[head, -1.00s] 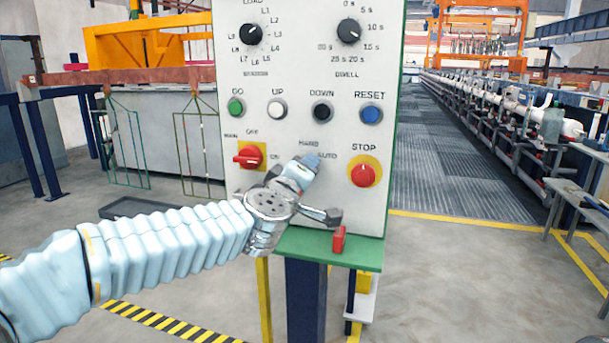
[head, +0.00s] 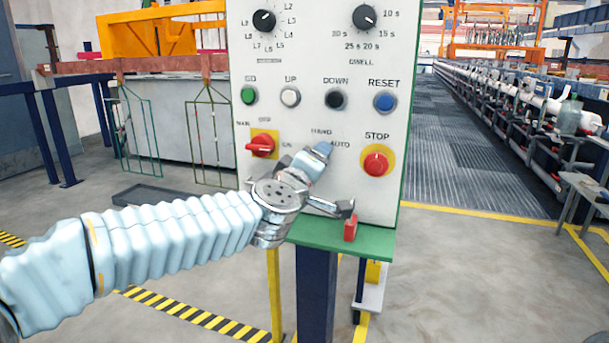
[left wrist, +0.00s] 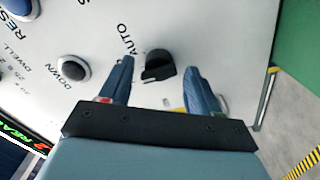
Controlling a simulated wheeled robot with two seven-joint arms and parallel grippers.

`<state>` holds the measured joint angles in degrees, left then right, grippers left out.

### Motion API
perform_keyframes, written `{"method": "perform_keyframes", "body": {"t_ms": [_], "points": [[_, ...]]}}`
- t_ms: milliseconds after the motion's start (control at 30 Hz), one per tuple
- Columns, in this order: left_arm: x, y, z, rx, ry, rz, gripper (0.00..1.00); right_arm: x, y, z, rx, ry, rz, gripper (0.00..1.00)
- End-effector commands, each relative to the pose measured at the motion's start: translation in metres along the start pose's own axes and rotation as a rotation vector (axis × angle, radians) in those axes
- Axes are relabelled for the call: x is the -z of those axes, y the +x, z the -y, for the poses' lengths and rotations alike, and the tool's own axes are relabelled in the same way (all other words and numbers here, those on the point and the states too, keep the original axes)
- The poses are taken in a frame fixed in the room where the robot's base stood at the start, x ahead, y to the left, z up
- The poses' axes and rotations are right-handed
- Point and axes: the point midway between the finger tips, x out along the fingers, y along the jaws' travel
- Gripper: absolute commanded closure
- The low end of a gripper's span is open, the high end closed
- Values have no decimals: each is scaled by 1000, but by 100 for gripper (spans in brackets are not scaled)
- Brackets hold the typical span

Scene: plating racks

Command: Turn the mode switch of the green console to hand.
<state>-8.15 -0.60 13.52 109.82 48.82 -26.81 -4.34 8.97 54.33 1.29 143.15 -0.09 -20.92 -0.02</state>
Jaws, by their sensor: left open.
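The green console has a white front panel (head: 300,60) and a green ledge (head: 345,240). The labels HAND and AUTO are on its lower middle, and my left gripper (head: 323,150) covers the mode switch there in the head view. In the left wrist view the mode switch (left wrist: 158,65) is a black knob near the AUTO label. My left gripper (left wrist: 157,72) is open, with one blue fingertip on each side of the knob and gaps visible. I cannot tell clearly which label the knob points at. My right gripper is not in view.
A red main switch (head: 260,145) is left of the gripper and a red STOP button (head: 376,163) right of it. Go (head: 250,96), up, down and reset buttons are above. A small red object (head: 350,228) is on the ledge. Open floor lies right of the console.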

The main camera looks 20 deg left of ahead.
Motion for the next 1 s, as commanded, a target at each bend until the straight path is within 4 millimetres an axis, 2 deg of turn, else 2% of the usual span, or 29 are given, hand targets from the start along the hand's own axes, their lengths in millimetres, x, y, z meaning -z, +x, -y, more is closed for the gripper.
{"method": "perform_keyframes", "body": {"t_ms": [300, 500, 700, 1000], "points": [[1, -76, -1, -2, 0, -2, 38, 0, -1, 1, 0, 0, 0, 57], [1, -112, -1, 0, -1, -2, 38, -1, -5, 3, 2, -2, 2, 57], [0, -125, 1, 1, -1, 1, 38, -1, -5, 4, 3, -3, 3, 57], [-1, -126, 1, 1, -1, 1, 38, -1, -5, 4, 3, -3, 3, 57]]}}
